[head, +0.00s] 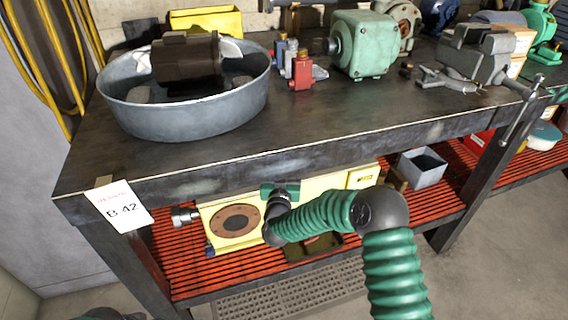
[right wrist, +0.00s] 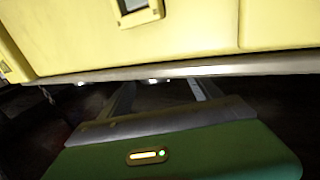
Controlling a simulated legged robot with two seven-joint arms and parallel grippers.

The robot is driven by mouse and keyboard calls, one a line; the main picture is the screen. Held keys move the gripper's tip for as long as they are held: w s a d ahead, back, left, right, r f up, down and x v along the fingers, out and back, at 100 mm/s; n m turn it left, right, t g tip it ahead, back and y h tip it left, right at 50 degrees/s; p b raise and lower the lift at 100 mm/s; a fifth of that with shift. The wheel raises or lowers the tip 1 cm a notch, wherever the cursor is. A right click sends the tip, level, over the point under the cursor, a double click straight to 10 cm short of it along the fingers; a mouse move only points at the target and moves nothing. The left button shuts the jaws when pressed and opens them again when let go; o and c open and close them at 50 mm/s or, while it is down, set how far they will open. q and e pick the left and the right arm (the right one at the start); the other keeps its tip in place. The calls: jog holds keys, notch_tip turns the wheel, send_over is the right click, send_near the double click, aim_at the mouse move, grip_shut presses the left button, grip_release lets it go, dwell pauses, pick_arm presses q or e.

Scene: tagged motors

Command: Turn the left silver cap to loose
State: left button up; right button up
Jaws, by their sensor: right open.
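The left silver cap (head: 183,217) is a short silver and dark cylinder sticking out from the left end of a pale yellow housing (head: 208,212) on the red slatted shelf. The housing has a round brown flange (head: 235,222) on its front. My right gripper (head: 280,189) is in front of the housing, to the right of the flange and well apart from the cap. In the right wrist view, its two fingers (right wrist: 163,90) are spread and empty under the yellow housing's edge. The cap does not show there. My left gripper does not show.
The workbench top (head: 300,125) overhangs the shelf (head: 180,275). A tag marked B 42 (head: 120,207) hangs at its front left corner. A grey bin (head: 422,167) stands right of the housing. A round metal tub (head: 190,115), a green gearbox (head: 363,45) and a vise (head: 478,55) stand on top.

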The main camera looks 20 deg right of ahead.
jog(key=x, duration=0.3)
jog(key=shift+d+f+b, duration=0.25)
jog(key=shift+d+b, duration=0.1)
jog(key=shift+w+d+r, duration=0.15)
jog(key=shift+w, duration=0.35)
jog(key=shift+r, duration=0.1)
jog(key=shift+c, duration=0.7)
jog(key=c, duration=1.2)
